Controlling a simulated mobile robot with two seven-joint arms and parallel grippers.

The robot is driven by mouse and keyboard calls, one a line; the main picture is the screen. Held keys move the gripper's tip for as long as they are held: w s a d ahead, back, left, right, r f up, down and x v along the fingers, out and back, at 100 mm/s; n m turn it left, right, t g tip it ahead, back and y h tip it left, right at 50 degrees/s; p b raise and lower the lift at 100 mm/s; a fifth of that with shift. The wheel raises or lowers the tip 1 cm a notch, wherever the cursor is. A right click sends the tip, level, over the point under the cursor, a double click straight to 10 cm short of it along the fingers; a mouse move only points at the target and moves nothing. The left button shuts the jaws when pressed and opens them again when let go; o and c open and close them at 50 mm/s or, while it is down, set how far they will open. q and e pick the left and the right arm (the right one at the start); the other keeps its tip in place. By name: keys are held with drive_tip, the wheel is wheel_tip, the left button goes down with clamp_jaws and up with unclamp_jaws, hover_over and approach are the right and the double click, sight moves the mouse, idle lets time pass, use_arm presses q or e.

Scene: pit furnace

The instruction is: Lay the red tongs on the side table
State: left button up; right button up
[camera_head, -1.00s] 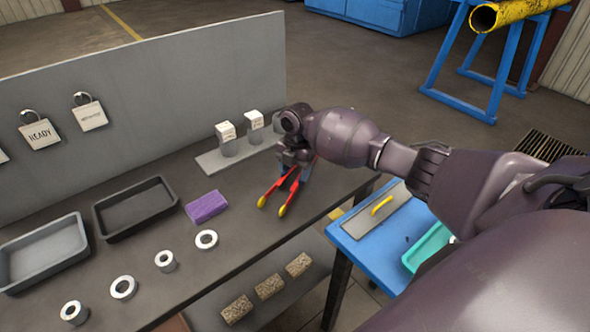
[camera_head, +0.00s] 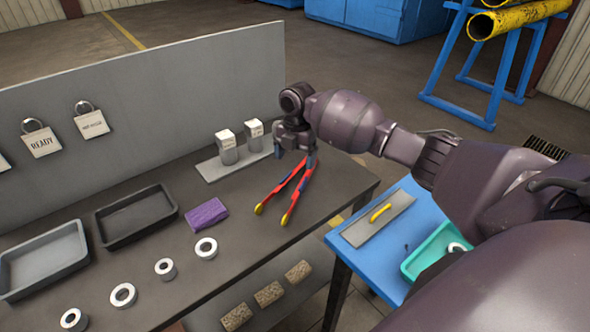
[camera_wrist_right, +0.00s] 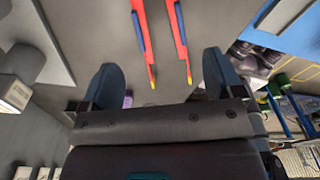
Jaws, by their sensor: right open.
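The red tongs (camera_head: 303,186) have blue grips on their legs and yellow tips. They appear to lie on the dark workbench (camera_head: 235,262), with the yellow tips toward the front. My right gripper (camera_head: 294,152) is open over the far end of the tongs. In the right wrist view the tongs (camera_wrist_right: 178,38) show beyond the two spread fingers (camera_wrist_right: 160,80), and nothing is clamped. The blue side table (camera_head: 372,272) stands to the right of the bench. My left gripper is out of view.
The side table holds a grey plate with a yellow handle (camera_head: 381,212) and a green tray (camera_head: 409,267). A grey panel (camera_head: 150,110) stands behind.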

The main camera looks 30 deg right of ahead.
wheel_tip(320, 180, up, 5)
drive_tip(key=shift+w+d+f, duration=0.1)
drive_tip(key=shift+d+f, duration=0.05)
drive_tip(key=shift+f, duration=0.05)
idle(0.6)
drive_tip(key=shift+f, duration=0.1)
